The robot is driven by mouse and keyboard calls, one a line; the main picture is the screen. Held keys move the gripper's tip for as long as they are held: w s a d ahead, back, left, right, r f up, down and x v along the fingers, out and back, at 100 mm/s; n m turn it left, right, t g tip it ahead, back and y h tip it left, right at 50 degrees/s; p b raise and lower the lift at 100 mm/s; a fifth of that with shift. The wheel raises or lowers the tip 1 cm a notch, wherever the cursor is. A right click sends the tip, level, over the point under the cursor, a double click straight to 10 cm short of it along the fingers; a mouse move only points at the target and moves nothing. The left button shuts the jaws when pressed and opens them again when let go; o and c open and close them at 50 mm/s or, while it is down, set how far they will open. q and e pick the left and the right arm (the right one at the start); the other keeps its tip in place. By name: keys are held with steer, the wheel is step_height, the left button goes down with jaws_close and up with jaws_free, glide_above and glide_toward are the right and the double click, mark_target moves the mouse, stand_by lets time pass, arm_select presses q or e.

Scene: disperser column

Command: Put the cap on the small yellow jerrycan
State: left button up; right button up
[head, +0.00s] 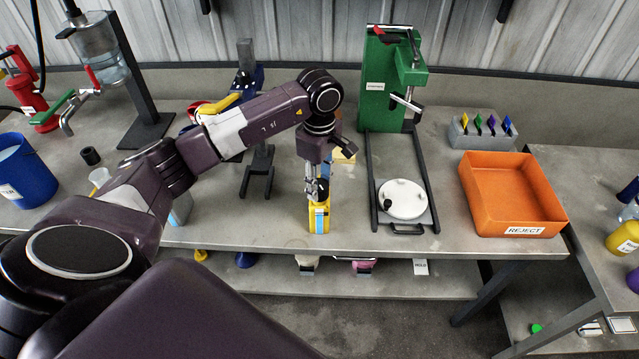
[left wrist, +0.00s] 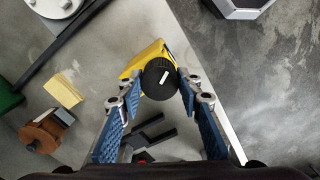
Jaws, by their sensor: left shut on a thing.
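The small yellow jerrycan (head: 319,220) stands upright near the front edge of the bench, with a blue label on its side. It also shows in the left wrist view (left wrist: 146,56), partly behind a round black cap (left wrist: 158,80) with a white mark. My left gripper (head: 318,190) points down over the jerrycan. Its blue-padded fingers (left wrist: 159,88) are shut on the cap at the tips. The cap is at the top of the jerrycan; whether it is seated on the neck cannot be told. My right gripper is not in view.
The green press (head: 393,95) with a round white plate (head: 403,200) stands to the right. An orange reject bin (head: 512,192) lies further right. A yellow block (left wrist: 64,90) lies behind the jerrycan.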

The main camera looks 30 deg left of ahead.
arm_select(q)
steer(key=shift+f, duration=0.1)
stand_by(0.5)
steer(key=shift+f+b, duration=0.8)
steer(key=shift+b, duration=0.5)
stand_by(1.4)
stand_by(0.4)
steer(key=o, duration=0.9)
steer(key=shift+c, duration=0.2)
steer(key=shift+o, duration=0.3)
steer(key=o, duration=0.4)
steer(key=shift+r, duration=0.1)
steer(key=shift+r+p, duration=1.9)
steer(key=shift+r, duration=1.55)
